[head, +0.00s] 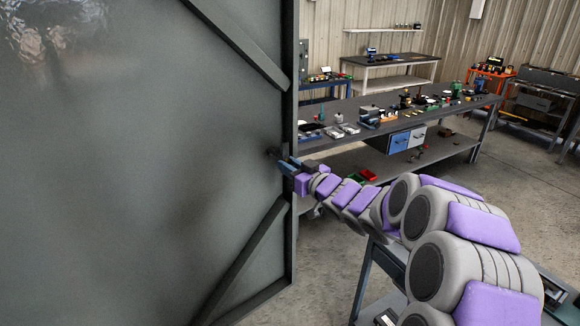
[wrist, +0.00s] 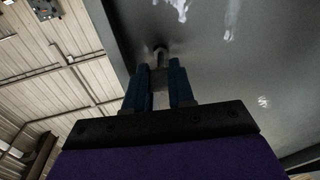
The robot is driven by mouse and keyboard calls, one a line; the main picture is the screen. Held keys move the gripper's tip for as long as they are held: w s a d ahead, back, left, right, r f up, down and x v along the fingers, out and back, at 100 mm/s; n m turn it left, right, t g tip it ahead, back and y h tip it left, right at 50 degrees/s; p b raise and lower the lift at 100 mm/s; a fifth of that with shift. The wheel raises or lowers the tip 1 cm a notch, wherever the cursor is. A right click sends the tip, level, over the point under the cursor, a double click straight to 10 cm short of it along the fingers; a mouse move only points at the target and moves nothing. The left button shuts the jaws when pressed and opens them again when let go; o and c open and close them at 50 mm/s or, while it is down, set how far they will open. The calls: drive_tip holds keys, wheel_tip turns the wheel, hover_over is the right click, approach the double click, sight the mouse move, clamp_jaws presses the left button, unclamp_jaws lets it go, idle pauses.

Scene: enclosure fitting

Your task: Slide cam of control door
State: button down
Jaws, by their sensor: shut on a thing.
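The control door (head: 140,150) is a large grey metal panel filling the left of the head view; its surface also shows in the wrist view (wrist: 225,60). A small dark cam (head: 272,154) sticks out near the door's right edge, about mid-height. In the wrist view the cam (wrist: 159,54) stands between and just beyond my fingertips. My gripper (head: 284,165) is at the cam, its blue fingers pointing at the door. In the wrist view my gripper (wrist: 159,78) has its two fingers closed around the cam's end, with a gap between them. The exact contact is dark and hard to see.
Diagonal braces (head: 245,260) and an edge frame (head: 290,100) stand out from the door around my gripper. A long workbench (head: 350,103) with tools and parts stands behind my arm. The concrete floor (head: 420,185) beyond my arm is partly open.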

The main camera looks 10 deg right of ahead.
drive_tip(key=shift+f, duration=0.1)
drive_tip(key=shift+f, duration=1.25)
drive_tip(key=c, duration=1.4)
unclamp_jaws()
drive_tip(key=shift+s, duration=0.1)
drive_tip(key=o, duration=0.3)
drive_tip(key=shift+w, duration=0.25)
drive_tip(key=shift+o, duration=0.7)
drive_tip(key=shift+s+r, duration=0.15)
drive_tip(key=shift+d, duration=0.1)
drive_tip(key=p+v, duration=0.2)
drive_tip(key=v, duration=1.5)
drive_tip(key=shift+p, duration=0.35)
